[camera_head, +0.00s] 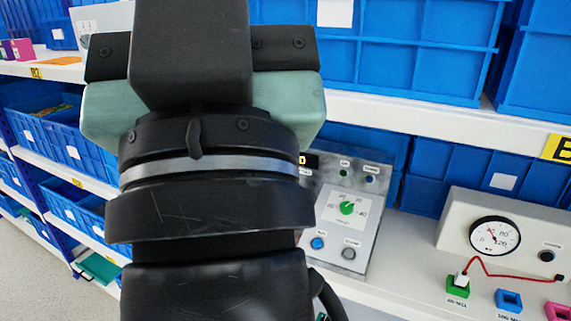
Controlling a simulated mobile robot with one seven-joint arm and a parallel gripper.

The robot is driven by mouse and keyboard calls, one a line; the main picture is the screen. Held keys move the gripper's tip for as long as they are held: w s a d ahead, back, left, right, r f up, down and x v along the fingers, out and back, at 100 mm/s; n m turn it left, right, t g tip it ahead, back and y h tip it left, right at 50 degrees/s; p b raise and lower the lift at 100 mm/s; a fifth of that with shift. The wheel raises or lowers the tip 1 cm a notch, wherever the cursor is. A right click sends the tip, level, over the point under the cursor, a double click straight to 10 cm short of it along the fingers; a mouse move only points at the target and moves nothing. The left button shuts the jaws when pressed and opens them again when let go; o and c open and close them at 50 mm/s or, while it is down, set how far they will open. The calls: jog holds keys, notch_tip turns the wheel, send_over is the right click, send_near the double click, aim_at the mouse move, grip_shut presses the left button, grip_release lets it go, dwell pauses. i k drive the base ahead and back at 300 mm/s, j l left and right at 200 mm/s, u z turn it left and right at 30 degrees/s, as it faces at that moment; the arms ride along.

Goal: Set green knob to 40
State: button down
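The green knob (347,208) sits on a white dial plate on the face of a grey control panel (371,238), right of the picture's middle. The dial has a ring of small numbers around the knob. The knob's pointer seems to lean to the upper right, but it is too small to read exactly. My own dark arm, with teal and black parts, fills the left-centre and hides the panel's left side. I cannot make out my gripper's fingers.
Below the knob are a blue button (318,243) and a grey button (348,253). To the right, a box with a round gauge (494,236) has a red cable (510,276) running to a green block (457,287). Blue bins (410,50) fill the shelves around.

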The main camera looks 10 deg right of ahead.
aim_at(346, 207)
jog(key=i+l, duration=0.25)
jog(key=i, duration=0.2)
jog(key=i+l, duration=0.25)
jog(key=i, duration=0.15)
